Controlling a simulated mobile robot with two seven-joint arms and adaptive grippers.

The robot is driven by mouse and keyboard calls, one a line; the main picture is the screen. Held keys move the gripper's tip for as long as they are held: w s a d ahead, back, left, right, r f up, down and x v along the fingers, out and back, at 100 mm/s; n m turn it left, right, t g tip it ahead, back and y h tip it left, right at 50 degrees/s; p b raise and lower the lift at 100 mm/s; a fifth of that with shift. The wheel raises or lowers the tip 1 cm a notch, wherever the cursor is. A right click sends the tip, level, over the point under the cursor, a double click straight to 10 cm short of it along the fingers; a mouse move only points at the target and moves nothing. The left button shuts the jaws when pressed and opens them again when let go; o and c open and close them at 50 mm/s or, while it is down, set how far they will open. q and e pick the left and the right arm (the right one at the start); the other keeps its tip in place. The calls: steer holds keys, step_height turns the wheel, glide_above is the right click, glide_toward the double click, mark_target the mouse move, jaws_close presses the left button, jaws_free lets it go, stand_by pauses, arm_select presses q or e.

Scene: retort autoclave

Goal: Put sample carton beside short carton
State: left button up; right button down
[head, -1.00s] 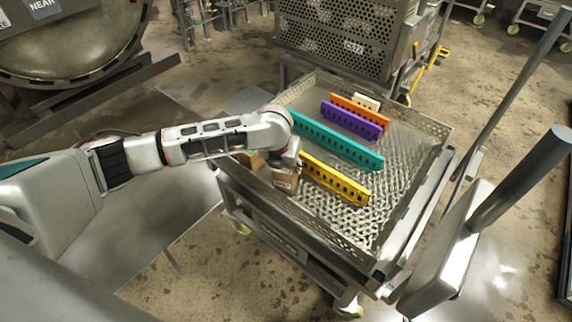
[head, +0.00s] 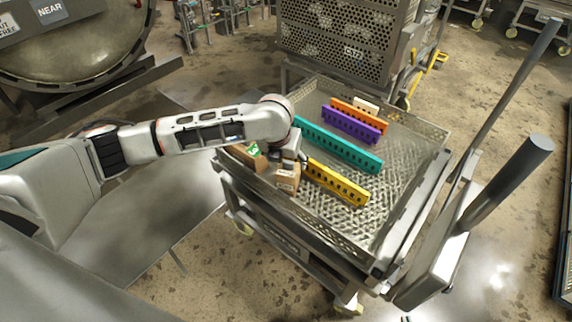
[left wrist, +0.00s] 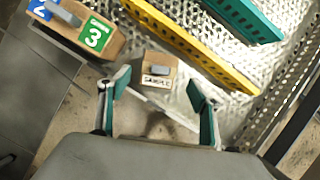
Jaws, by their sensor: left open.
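The sample carton (head: 287,180) is a small brown box standing in the near left corner of the mesh tray. In the left wrist view the sample carton (left wrist: 157,72) shows its SAMPLE label, with a grey piece on top. My left gripper (left wrist: 158,82) is open, its teal-padded fingers to either side of the carton with gaps. In the head view my left gripper (head: 291,158) is partly hidden by its arm, just above the carton. Another brown carton (left wrist: 108,38) with blue 2 and green 3 labels lies to the left; it shows in the head view (head: 257,163). I cannot tell whether it is the short carton.
The mesh tray (head: 400,215) on a cart also holds yellow (head: 337,183), teal (head: 338,144), purple (head: 350,126) and orange (head: 360,114) perforated bars and a pale block (head: 366,105). The tray's right side is bare. A grey post (head: 510,180) stands at the right.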

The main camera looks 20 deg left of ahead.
arm_select(q)
steer(key=p+v, duration=0.1)
steer(key=v, duration=0.4)
steer(key=s+d+f+n+h, duration=0.2)
steer(key=s+d+f+n, duration=0.1)
steer(key=s+d+n, duration=0.1)
steer(key=s+d+f+n+t+h, duration=0.1)
steer(key=s+d+f+n+h, duration=0.1)
steer(key=d+n, duration=0.3)
steer(key=s+d+f+n+h, duration=0.2)
steer(key=s+d+f+n, duration=0.2)
steer(key=d, duration=0.3)
steer(key=shift+s+f+n+t+h, duration=0.15)
steer(key=shift+s+f+n+t, duration=0.05)
steer(key=shift+s, duration=0.25)
steer(key=shift+s+f+n+t+h, duration=0.15)
steer(key=shift+s+n+t, duration=0.05)
steer(key=shift+s, duration=0.2)
steer(key=s+a+f+n+t+y+p, duration=0.3)
steer(key=s+a+n+t+p, duration=0.1)
steer(key=s+a+n, duration=1.1)
steer(key=shift+s+a+n+y+p, duration=0.35)
steer(key=shift+s+n, duration=0.35)
steer(key=shift+n, duration=0.5)
arm_select(e)
step_height(320, 180, up, 6)
steer(key=a, duration=0.1)
steer(key=shift+w+a+y, duration=0.25)
steer(key=shift+w+y, duration=0.05)
steer(key=shift+w, duration=0.15)
